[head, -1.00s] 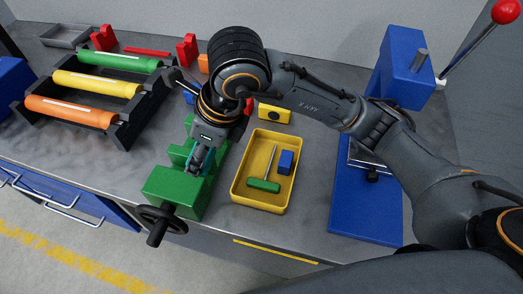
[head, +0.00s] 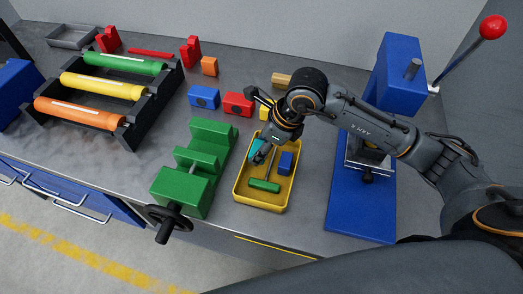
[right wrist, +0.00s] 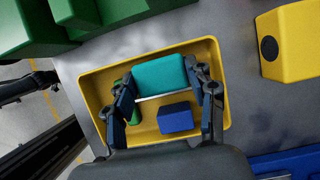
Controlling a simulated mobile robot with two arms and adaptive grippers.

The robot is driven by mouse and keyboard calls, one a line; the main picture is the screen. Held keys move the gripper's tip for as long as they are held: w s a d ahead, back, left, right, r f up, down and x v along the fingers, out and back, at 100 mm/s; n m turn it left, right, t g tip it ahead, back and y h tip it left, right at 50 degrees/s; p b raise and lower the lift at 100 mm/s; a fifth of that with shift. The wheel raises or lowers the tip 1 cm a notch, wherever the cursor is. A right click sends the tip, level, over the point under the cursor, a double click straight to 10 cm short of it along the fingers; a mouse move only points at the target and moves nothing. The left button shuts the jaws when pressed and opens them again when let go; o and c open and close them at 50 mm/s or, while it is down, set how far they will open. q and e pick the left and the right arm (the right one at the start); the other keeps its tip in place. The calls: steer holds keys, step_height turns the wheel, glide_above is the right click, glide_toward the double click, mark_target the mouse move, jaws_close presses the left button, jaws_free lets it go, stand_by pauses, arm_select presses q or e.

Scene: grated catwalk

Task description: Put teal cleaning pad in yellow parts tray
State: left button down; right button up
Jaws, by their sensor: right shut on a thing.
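The teal cleaning pad (right wrist: 160,73) is between the fingers of my right gripper (right wrist: 166,100), which is shut on it. In the head view the pad (head: 254,148) shows as a small teal patch at the back left of the yellow parts tray (head: 240,195). In the right wrist view the pad is over the far part of the tray (right wrist: 92,93). I cannot tell whether the pad touches the tray floor. My right gripper also shows in the head view (head: 258,158). My left gripper is not in view.
The tray also holds a green-handled screwdriver (head: 264,186) and a blue block (head: 286,162). A green vise (head: 185,185) stands left of the tray, and a blue press (head: 350,205) stands right. Red, blue and yellow blocks sit behind. A rack of coloured rolls (head: 100,90) is at left.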

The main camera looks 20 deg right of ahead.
step_height(320, 180, down, 2)
steer(key=shift+d+f+p, duration=0.1)
steer(key=shift+f+p, duration=0.15)
steer(key=shift+p, duration=0.35)
steer(key=shift+f, duration=0.3)
steer(key=shift+f, duration=0.2)
steer(key=o, duration=0.9)
steer(key=shift+r, duration=0.1)
steer(key=shift+o, duration=0.2)
